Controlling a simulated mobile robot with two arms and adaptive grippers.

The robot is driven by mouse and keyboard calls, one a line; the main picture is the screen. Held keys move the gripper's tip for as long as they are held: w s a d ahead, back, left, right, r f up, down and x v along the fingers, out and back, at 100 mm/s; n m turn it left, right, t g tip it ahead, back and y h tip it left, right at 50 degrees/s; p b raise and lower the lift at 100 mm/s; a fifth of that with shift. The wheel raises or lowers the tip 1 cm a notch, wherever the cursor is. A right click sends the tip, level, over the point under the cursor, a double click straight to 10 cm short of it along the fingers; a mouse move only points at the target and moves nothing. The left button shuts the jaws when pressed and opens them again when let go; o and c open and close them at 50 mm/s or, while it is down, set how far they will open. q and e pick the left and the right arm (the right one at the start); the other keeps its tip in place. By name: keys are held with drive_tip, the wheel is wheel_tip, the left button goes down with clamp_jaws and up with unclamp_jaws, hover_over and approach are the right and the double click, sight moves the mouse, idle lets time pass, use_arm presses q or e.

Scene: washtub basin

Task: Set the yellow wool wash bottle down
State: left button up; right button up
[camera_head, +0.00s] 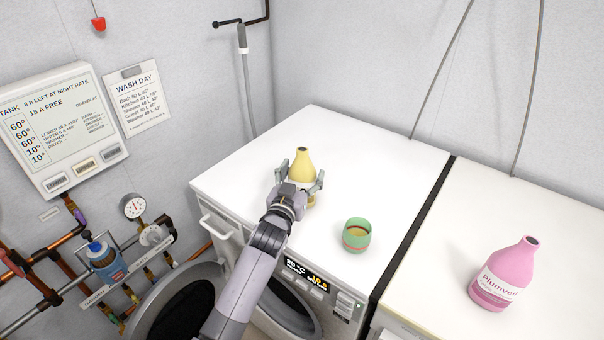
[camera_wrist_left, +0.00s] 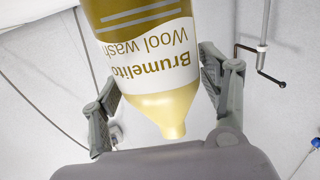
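The yellow wool wash bottle (camera_head: 302,164) stands upright over the white top of the left machine (camera_head: 240,177). Its lower part is mostly hidden by my gripper, and its base seems to be at the surface. My left gripper (camera_head: 301,177) has one finger on each side of the bottle. The fingers look spread slightly wider than the bottle, with narrow gaps. In the left wrist view the bottle (camera_wrist_left: 150,50) appears upside down, its label reading "Brumelito Wool wash", between the fingertips of my left gripper (camera_wrist_left: 158,65). My right gripper is not in view.
A pink bottle (camera_head: 503,275) stands on the right machine, beyond a dark gap (camera_head: 415,230). The back of the left top is clear. Pipes and a gauge (camera_head: 133,206) are at left.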

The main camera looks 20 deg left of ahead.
use_arm(q)
drive_tip(key=shift+o, duration=0.7)
drive_tip(key=shift+r, duration=0.1)
drive_tip(key=shift+s, duration=0.15)
drive_tip(key=s+b, duration=0.1)
drive_tip(key=s, duration=1)
drive_tip(key=shift+s+a, duration=0.15)
drive_tip(key=shift+s, duration=0.2)
